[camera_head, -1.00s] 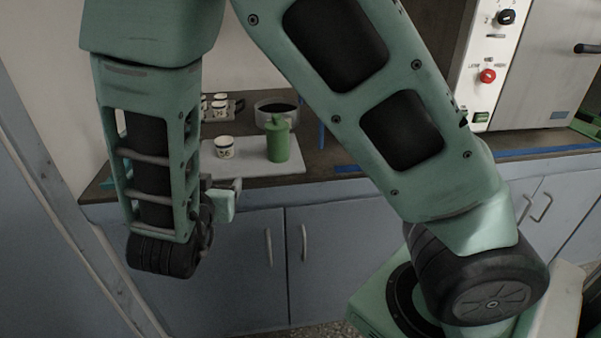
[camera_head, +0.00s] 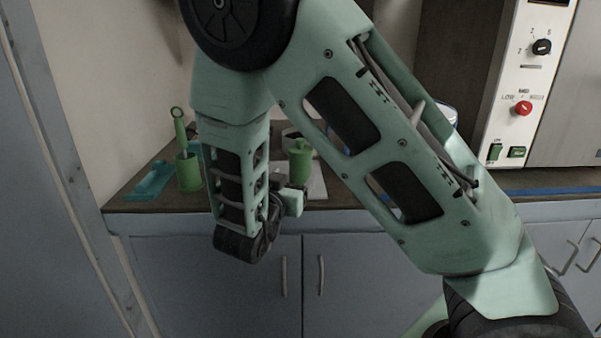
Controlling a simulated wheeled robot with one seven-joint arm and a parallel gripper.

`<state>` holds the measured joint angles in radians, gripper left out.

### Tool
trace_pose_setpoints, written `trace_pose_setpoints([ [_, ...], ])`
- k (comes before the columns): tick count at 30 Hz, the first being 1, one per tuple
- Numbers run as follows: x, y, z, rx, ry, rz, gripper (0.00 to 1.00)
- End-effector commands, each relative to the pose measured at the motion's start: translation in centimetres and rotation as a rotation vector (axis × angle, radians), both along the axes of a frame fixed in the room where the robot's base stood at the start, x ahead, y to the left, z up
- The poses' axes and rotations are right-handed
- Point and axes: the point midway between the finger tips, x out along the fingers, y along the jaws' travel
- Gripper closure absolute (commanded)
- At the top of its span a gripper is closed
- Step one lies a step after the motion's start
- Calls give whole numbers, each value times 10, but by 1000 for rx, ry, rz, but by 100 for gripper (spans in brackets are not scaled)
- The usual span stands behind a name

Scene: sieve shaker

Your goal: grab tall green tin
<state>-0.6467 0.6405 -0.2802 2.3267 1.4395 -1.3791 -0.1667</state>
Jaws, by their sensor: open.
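The tall green tin (camera_head: 300,164) stands upright at the back of the countertop, on a pale mat or tray (camera_head: 318,182). It is a cylinder with a narrower top, and its lower part is partly hidden behind my gripper. My gripper (camera_head: 288,194) is in front of the counter, just below and in front of the tin in the picture. It appears empty and apart from the tin. The jaws are open, though small and partly hidden by my wrist.
A green pot (camera_head: 189,173) with a long-handled tool stands left of my forearm. A teal tray (camera_head: 150,180) lies left of it. A white control panel (camera_head: 515,85) with a red knob stands right. Blue cabinets (camera_head: 350,285) front the counter.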

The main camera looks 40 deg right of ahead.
Motion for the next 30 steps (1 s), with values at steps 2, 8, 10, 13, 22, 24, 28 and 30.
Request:
trace_pose_setpoints([
  [2,2,-3,0,1,1,0,27],
  [8,17,-22,0,1,-1,-2,27],
  [10,24,-30,1,0,-1,-3,27],
  [13,30,-39,1,1,1,-2,27],
  [22,34,-44,2,0,0,1,27],
  [24,34,-44,2,1,1,1,41],
  [28,34,-44,2,1,1,1,78],
  [30,34,-44,2,0,0,1,89],
])
